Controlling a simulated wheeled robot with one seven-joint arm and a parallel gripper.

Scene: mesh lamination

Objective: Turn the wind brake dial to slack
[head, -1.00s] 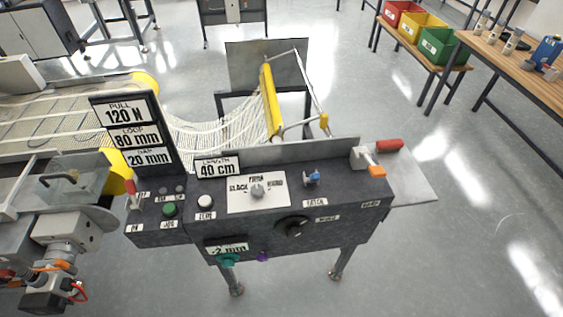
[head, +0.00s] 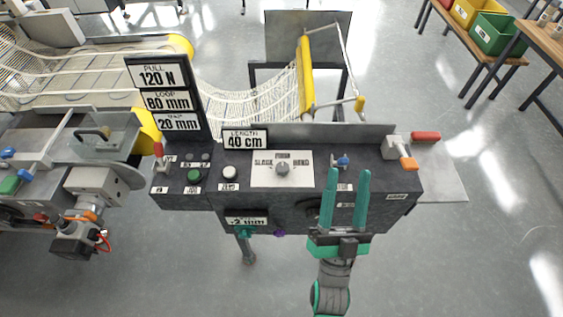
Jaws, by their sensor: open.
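The dial (head: 282,169) is a small grey knob on a white plate (head: 260,180) on top of the dark console. The plate reads SLACK at the left and HARD at the right, with a small label above the knob. The knob is too small to tell where it points. My gripper (head: 348,174) has two green fingers, apart and empty, reaching up in front of the console's right half. It is to the right of the dial and not touching it. The fingers partly hide the console front and a black knob (head: 312,209).
A blue-handled switch (head: 343,161) lies right of the dial, close to my fingertips. An orange-tipped lever (head: 408,163) is farther right. A white button (head: 230,172) and a green button (head: 194,175) are left of the plate. An upright display (head: 163,95) stands at the console's left.

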